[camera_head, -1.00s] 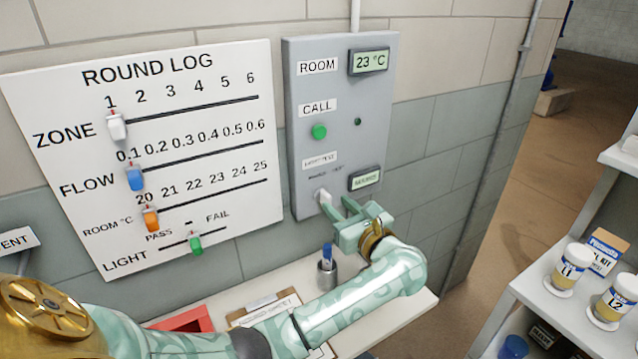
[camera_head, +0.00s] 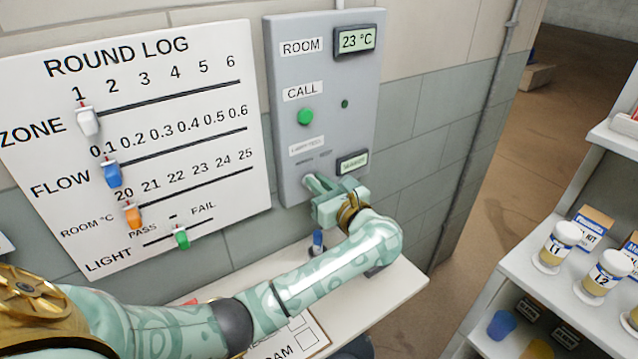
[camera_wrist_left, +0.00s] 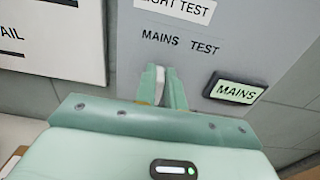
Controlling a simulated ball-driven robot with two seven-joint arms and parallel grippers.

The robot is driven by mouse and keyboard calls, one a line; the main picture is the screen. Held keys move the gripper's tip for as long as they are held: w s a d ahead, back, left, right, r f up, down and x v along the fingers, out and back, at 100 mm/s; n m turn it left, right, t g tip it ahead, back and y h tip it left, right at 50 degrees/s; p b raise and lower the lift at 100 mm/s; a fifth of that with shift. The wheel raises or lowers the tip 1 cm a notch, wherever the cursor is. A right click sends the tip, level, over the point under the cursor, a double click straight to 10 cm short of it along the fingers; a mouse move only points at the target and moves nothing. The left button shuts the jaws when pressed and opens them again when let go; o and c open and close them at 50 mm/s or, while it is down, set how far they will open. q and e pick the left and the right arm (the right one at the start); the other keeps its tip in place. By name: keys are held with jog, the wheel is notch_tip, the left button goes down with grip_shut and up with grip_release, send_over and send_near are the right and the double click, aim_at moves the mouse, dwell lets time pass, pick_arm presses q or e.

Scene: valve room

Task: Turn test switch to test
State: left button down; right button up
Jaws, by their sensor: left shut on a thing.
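The test switch is a pale knob (camera_wrist_left: 160,84) on the grey wall panel (camera_head: 358,103), below the words MAINS and TEST. My left gripper (camera_head: 312,183) is at the lower part of the panel. In the left wrist view its two green fingers (camera_wrist_left: 161,88) are shut on the knob, one on each side. The knob points up and its lower part is hidden by the gripper. The small display (camera_wrist_left: 234,89) right of the knob reads MAINS; it also shows in the head view (camera_head: 352,162). My right gripper is not in view.
The panel also has a ROOM display (camera_head: 356,40) reading 23 °C and a green CALL button (camera_head: 305,116). The ROUND LOG board (camera_head: 215,60) with sliders is left of it. A white shelf (camera_head: 385,290) is below the arm. A shelf unit with jars (camera_head: 558,247) stands right.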

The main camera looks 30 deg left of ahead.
pick_arm(q)
jog(key=m, duration=0.2)
jog(key=m+p, duration=0.1)
jog(key=m, duration=0.1)
jog(key=m+p, duration=0.1)
jog(key=shift+w+d+m, duration=0.2)
jog(key=shift+w+m, duration=0.2)
jog(key=shift+w+d+f+m+p, duration=0.15)
jog(key=shift+m+p, duration=0.4)
jog(key=shift+m, duration=0.95)
jog(key=shift+w+a+f+m+p, duration=0.2)
jog(key=shift+m+p, duration=0.35)
jog(key=shift+m, duration=0.95)
jog(key=shift+f, duration=0.1)
jog(key=shift+d, duration=0.2)
jog(key=c, duration=1.5)
grip_release()
